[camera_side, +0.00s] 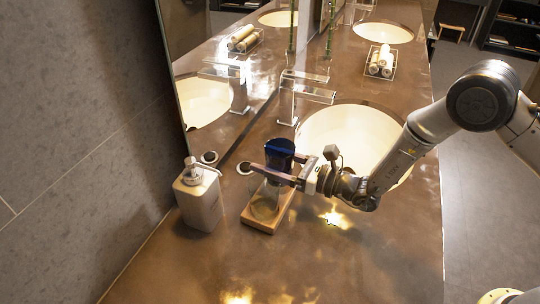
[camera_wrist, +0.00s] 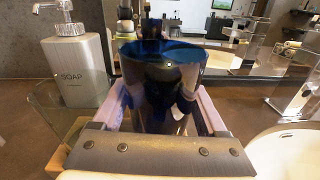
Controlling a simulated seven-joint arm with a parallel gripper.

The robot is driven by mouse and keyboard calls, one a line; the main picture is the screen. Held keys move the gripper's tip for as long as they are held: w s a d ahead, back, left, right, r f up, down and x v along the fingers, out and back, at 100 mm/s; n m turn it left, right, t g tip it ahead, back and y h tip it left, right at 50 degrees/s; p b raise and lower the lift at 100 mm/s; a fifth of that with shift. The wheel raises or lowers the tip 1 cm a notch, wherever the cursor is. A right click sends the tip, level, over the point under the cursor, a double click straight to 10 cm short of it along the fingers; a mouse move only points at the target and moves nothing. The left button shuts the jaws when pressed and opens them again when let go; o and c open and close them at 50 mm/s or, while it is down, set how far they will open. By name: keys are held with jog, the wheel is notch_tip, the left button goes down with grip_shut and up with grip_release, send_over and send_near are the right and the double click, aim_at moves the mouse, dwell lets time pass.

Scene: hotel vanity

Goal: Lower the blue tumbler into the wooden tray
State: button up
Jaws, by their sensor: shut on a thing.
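The blue tumbler (camera_side: 279,152) is dark blue and glossy. My gripper (camera_side: 270,174) is shut on it, with one finger on each side. In the wrist view the tumbler (camera_wrist: 163,85) stands upright between the fingers and fills the middle. The wooden tray (camera_side: 262,226) lies on the counter below, and its front edge shows in the side view. A clear glass (camera_side: 264,204) stands on the tray's front part; it also shows at the left in the wrist view (camera_wrist: 55,115). The tumbler is above the tray's back part; its bottom is hidden behind my gripper.
A white soap dispenser (camera_side: 199,196) stands just left of the tray. A sink basin (camera_side: 350,137) and a chrome faucet (camera_side: 297,97) lie to the right and behind. The mirror (camera_side: 220,75) rises at the left. The front counter is clear.

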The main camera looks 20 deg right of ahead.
jog(key=shift+f, duration=1.35)
jog(key=o, duration=1.6)
jog(key=shift+c, duration=0.2)
jog(key=shift+f, duration=0.1)
jog(key=shift+s, duration=0.1)
jog(key=v, duration=1.3)
jog(key=shift+s+d, duration=0.15)
jog(key=shift+d, duration=0.1)
